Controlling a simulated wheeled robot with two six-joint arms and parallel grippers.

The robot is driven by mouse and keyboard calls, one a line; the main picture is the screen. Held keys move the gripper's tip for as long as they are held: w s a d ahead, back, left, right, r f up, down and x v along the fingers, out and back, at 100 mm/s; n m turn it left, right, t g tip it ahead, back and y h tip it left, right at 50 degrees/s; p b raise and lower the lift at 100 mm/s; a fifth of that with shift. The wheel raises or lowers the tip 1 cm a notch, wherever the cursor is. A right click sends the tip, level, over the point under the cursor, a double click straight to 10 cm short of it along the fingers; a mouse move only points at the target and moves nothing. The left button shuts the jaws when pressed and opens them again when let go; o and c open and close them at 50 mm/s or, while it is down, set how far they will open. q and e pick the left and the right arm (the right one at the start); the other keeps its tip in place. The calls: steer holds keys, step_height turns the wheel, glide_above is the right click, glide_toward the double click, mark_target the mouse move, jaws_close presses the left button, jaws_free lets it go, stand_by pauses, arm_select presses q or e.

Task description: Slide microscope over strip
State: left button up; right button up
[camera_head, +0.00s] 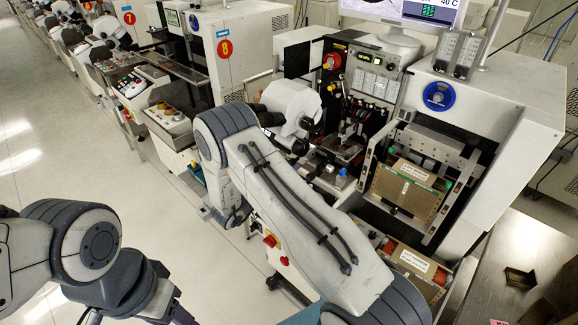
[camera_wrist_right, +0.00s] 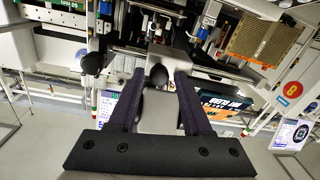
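The microscope (camera_head: 290,100) is a white rounded head with black eyepiece parts, beside the bonding machine at the centre of the head view. My right arm reaches up to it from the bottom, and its bulk hides much of the gripper there. In the right wrist view my right gripper (camera_wrist_right: 158,76) has its two dark fingers apart. A dark round knob (camera_wrist_right: 157,76) shows between the fingertips, with gaps on both sides; I cannot tell its depth. I cannot make out the strip for certain.
The machine's work area (camera_head: 343,150) is right of the microscope. Magazines with paper labels (camera_head: 405,187) stand further right. A monitor (camera_head: 405,12) is above. Machine number 8 (camera_head: 225,48) stands behind to the left. The floor (camera_head: 150,210) on the left is clear.

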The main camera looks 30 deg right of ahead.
stand_by(0.3)
steer(key=b+v, duration=0.4)
steer(key=v, duration=0.6)
steer(key=shift+a, duration=0.25)
